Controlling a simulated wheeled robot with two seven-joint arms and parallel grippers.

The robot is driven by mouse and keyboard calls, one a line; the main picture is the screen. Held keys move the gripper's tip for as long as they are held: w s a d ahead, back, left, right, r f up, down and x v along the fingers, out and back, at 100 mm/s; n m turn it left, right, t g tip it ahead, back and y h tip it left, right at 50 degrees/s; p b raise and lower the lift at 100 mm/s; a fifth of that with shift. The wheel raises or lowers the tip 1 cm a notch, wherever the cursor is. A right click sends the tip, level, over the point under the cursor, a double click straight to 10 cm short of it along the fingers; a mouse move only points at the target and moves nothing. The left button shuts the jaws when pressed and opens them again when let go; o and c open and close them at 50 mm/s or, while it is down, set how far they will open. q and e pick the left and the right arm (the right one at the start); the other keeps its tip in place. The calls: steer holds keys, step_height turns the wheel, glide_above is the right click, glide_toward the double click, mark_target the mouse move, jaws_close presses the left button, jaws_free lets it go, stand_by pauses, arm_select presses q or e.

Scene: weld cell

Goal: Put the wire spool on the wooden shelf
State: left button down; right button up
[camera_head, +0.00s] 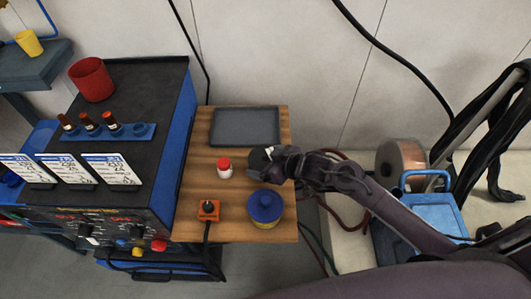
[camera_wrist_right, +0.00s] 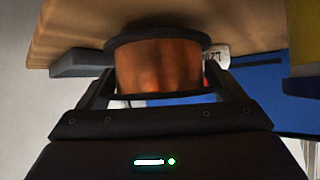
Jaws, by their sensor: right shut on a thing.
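The wire spool (camera_wrist_right: 158,68), copper wire between two dark flanges, sits between the fingers of my right gripper (camera_wrist_right: 160,88) in the right wrist view. That gripper is shut on it. In the head view the right gripper (camera_head: 268,158) is over the right part of the wooden shelf (camera_head: 228,140), and only a dark part of the spool (camera_head: 259,162) shows there. The spool's upper flange in the wrist picture is close to the wood; I cannot tell whether it touches. My left gripper is not in view.
On the shelf are a grey tray (camera_head: 245,126), a white bottle with a red cap (camera_head: 224,167), an orange block (camera_head: 208,210) and a blue-lidded pot (camera_head: 265,207). A dark-topped cabinet (camera_head: 145,98) stands left. A larger copper coil (camera_head: 405,158) stands right, off the shelf.

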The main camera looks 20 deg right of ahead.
steer(key=shift+w+f, duration=0.15)
steer(key=shift+f, duration=0.4)
steer(key=shift+f, duration=0.2)
steer(key=o, duration=1.7)
steer(key=shift+f, duration=0.15)
steer(key=shift+s, duration=0.2)
